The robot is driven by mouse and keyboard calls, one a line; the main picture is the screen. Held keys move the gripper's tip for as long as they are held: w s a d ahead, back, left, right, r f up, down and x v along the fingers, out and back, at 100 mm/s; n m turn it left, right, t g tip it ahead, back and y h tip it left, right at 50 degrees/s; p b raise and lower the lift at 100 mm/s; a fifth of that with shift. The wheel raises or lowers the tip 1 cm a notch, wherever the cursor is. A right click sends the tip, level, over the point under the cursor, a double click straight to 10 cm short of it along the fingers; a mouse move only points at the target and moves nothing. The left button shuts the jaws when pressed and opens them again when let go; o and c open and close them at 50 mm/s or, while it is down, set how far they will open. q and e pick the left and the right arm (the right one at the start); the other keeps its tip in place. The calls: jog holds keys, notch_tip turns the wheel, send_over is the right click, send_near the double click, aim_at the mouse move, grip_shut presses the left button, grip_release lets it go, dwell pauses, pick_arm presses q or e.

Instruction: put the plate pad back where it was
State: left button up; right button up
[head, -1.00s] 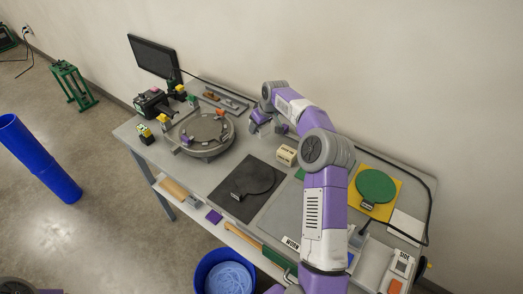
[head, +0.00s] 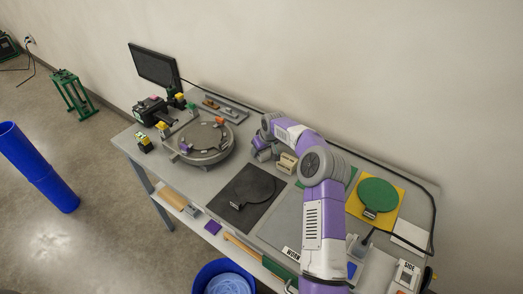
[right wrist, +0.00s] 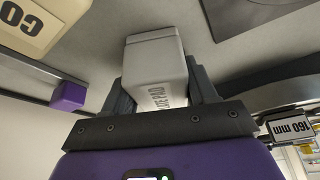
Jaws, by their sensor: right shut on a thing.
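The plate pad (right wrist: 156,70) is a pale grey block with "PLATE PAD" lettering on its side. My right gripper (right wrist: 160,85) is shut on it, with a dark finger on each side. In the head view my right gripper (head: 262,152) is over the back middle of the cart top (head: 213,178), just left of the cream box (head: 287,163). I cannot make out the pad there, nor whether it touches the top. My left gripper is not in view.
The round grey fixture (head: 203,155) stands left of my right gripper. A black mat (head: 230,205) with a round dark plate lies in front. A yellow mat (head: 389,213) with a green disc (head: 378,194) lies to the right. A monitor (head: 154,65) stands at the back left.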

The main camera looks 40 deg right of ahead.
jog(key=shift+r, duration=0.15)
jog(key=o, duration=1)
jog(key=shift+f, duration=0.2)
jog(key=shift+r, duration=0.25)
jog(key=p+v, duration=0.1)
jog(key=v, duration=1.1)
